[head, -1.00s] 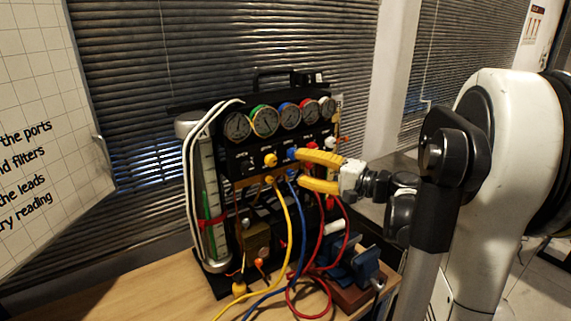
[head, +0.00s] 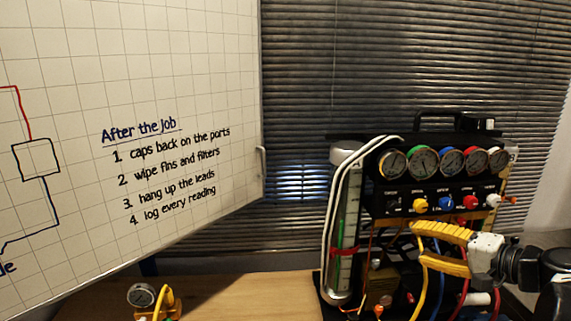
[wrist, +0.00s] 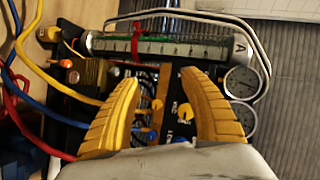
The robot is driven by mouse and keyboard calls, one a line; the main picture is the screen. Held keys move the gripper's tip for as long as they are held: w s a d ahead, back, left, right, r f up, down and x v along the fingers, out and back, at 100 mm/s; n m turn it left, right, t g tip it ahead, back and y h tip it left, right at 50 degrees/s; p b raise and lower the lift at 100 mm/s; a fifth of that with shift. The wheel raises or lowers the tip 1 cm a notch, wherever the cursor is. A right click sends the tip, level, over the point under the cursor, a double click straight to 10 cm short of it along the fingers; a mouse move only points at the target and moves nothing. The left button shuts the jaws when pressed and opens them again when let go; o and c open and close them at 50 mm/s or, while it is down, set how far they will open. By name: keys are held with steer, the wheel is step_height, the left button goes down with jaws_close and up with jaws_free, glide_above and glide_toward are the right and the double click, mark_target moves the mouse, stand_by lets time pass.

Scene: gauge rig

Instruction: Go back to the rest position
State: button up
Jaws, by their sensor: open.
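My gripper (head: 432,248) has yellow ribbed fingers. It is open and empty in front of the lower right part of the black gauge rig (head: 395,205) in the head view. The rig carries a row of several round gauges (head: 424,161) with coloured knobs below them. In the wrist view my gripper (wrist: 160,95) shows its two fingers spread apart over the rig's panel, with a yellow knob (wrist: 185,111) between them. I cannot tell whether a finger touches the rig. My arm hides part of the rig's lower right and its hoses.
A whiteboard (head: 130,90) with written notes fills the left. The wooden bench (head: 225,292) is mostly clear between the rig and a small gauge with a yellow body (head: 143,297). A clear cylinder (head: 346,225) stands at the rig's left side. Yellow, blue and red hoses hang close to my gripper.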

steer(key=s+a+f+n+g+h+b, duration=0.15)
steer(key=s+a+f+n+g, duration=0.3)
steer(key=a, duration=0.65)
steer(key=s+a+f+n+h+b, duration=0.1)
steer(key=s+f+n+h, duration=0.1)
steer(key=s+f, duration=0.2)
steer(key=s+a+f+n+h, duration=0.2)
steer(key=s+f+n+h, duration=0.1)
steer(key=s, duration=0.5)
steer(key=shift+s+a+f+g+b, duration=0.15)
steer(key=shift+s+f+g+b, duration=0.05)
steer(key=shift+f+g+b, duration=0.2)
steer(key=shift+c, duration=0.6)
